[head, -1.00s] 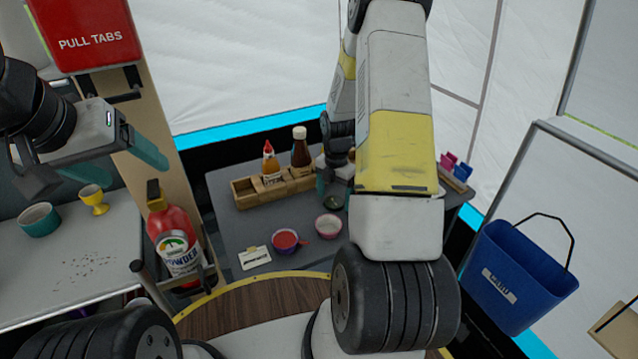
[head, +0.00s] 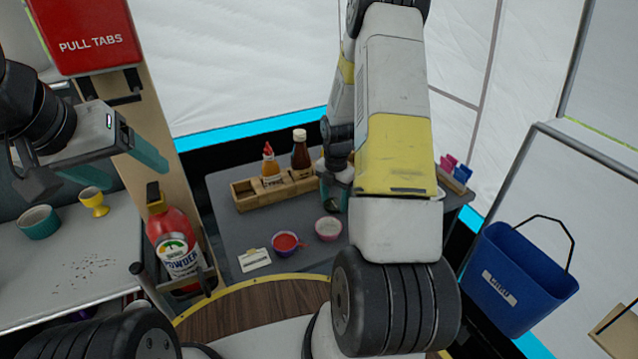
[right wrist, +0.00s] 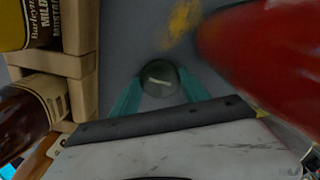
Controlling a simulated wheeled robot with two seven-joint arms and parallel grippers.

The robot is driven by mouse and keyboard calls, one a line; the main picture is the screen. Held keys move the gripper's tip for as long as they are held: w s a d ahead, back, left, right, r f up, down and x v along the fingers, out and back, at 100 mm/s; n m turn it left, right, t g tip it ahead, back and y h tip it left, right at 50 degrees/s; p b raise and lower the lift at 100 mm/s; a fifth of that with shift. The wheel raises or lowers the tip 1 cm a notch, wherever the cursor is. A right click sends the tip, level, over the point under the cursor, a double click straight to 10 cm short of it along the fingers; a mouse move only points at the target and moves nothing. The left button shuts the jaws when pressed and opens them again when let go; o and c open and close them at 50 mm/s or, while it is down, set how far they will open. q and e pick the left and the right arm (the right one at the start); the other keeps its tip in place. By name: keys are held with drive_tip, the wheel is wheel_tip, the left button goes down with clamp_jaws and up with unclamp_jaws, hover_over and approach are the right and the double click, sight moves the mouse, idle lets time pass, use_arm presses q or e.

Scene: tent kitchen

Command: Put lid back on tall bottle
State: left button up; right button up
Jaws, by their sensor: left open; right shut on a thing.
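My right gripper (right wrist: 158,95) is shut on a small round dark lid (right wrist: 160,77), which sits between its teal fingertips in the right wrist view. In the head view this gripper (head: 334,195) is low over the grey table, partly behind my arm, and the lid is hidden. A large red rounded thing (right wrist: 268,50) is close to the camera in the right wrist view; I cannot tell if it is the tall bottle. A brown bottle with a white cap (head: 300,150) stands upright at the wooden caddy. My left gripper (head: 118,165) is open and empty above the left counter.
The wooden caddy (head: 244,196) also holds a mustard bottle with a red nozzle (head: 270,170). A red-filled cup (head: 286,243), a pale-filled bowl (head: 328,228) and a card (head: 254,260) lie nearer. A blue bin (head: 515,270) hangs at right.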

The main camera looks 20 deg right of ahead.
sight(330, 203)
wheel_tip(330, 203, up, 18)
idle(0.6)
drive_tip(key=w+a+f+m, duration=0.1)
drive_tip(key=a+m, duration=0.4)
drive_tip(key=m, duration=0.7)
drive_tip(key=w+a+f+m, duration=0.1)
drive_tip(key=a+m, duration=0.5)
drive_tip(key=m, duration=0.7)
drive_tip(key=shift+w+f, duration=0.15)
drive_tip(key=shift+f, duration=0.7)
